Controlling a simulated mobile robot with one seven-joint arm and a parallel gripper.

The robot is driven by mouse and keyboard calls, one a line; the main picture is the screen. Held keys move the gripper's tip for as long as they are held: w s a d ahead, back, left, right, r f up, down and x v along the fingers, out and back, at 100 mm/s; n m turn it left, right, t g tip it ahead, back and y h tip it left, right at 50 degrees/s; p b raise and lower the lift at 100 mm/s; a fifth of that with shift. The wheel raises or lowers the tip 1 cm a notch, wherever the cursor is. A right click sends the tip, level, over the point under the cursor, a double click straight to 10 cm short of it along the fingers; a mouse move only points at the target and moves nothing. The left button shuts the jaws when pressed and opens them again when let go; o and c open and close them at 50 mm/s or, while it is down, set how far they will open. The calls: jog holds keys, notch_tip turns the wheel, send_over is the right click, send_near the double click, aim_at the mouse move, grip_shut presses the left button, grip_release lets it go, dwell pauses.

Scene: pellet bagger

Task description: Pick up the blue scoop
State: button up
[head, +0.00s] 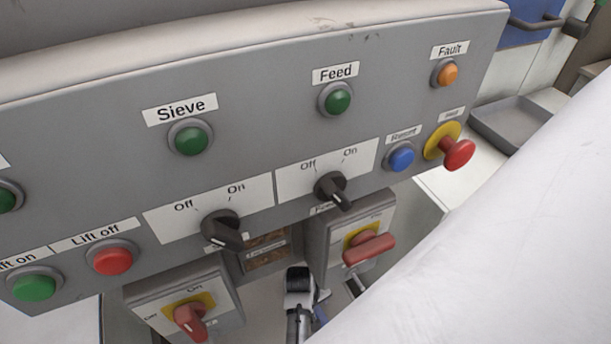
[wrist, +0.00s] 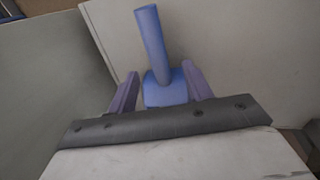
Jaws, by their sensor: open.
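The blue scoop (wrist: 152,45) shows in the wrist view, its round handle rising toward the top and its wider part lower down. My gripper (wrist: 164,80) is open, with one finger on each side of the scoop's wider part. A narrow gap shows at the left finger; at the right finger I cannot tell whether it touches. In the head view I cannot make out the scoop for certain; a small bit of blue shows low in the middle, beside a black and white part.
A grey control panel (head: 260,70) with buttons and black switches fills much of the head view. Red rotary handles (head: 370,249) stick out below it, and a red knob (head: 459,154) at its right. A grey tray (head: 512,122) lies beyond. Pale flat surfaces surround the scoop.

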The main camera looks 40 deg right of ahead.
jog(key=shift+d+f+p, duration=0.15)
jog(key=shift+d+f, duration=0.1)
jog(key=shift+f, duration=0.9)
jog(key=shift+d+f+p, duration=0.1)
jog(key=shift+d+f, duration=0.2)
jog(key=shift+f, duration=0.8)
jog(key=shift+d+f+p, duration=0.15)
jog(key=shift+d+f, duration=0.1)
jog(key=shift+f, duration=0.9)
grip_shut()
